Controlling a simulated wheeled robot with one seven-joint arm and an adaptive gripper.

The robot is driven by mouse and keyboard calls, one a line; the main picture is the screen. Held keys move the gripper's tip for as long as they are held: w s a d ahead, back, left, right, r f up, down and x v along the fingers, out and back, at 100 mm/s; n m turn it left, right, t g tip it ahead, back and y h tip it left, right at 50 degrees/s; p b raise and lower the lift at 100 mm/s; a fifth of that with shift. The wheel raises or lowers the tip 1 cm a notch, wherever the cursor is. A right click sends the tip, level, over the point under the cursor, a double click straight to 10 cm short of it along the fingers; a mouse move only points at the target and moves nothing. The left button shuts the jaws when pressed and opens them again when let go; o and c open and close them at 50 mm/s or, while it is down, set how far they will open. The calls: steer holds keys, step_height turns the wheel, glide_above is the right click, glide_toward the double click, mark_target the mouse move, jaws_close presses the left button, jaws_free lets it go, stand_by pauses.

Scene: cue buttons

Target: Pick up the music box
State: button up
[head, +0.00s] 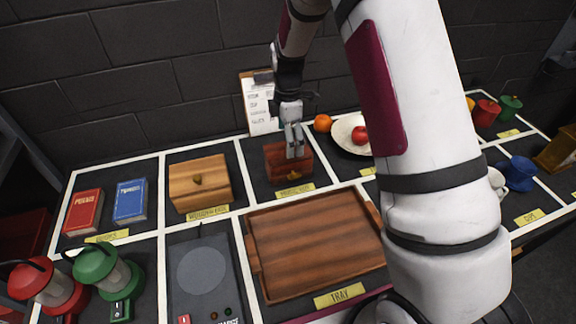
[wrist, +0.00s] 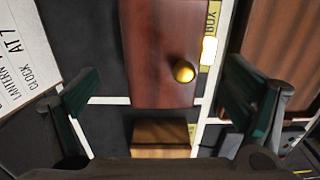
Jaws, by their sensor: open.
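The music box is a small reddish-brown wooden box (head: 275,162) in the back row, with a yellow label in front of it. In the wrist view the box (wrist: 155,45) lies between my spread fingers, with a round golden knob (wrist: 184,72) on it. My gripper (head: 295,150) is over the box, pointing down, and hides part of it in the head view. In the wrist view my gripper (wrist: 165,95) is open, with dark room between each finger and the box. Whether a fingertip touches the box cannot be told.
A lighter wooden box (head: 200,185) stands to the left, with red (head: 84,211) and blue (head: 130,201) books beyond. A wooden tray (head: 315,240) lies in front. A clipboard (head: 258,105) leans on the wall behind. A plate (head: 345,132) with fruit is to the right.

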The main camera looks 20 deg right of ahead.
mark_target(288, 163)
step_height(288, 163, down, 5)
steer(key=shift+s+a+r+p, duration=0.1)
steer(key=shift+s+p, duration=0.05)
steer(key=shift+p, duration=0.3)
steer(key=c, duration=2)
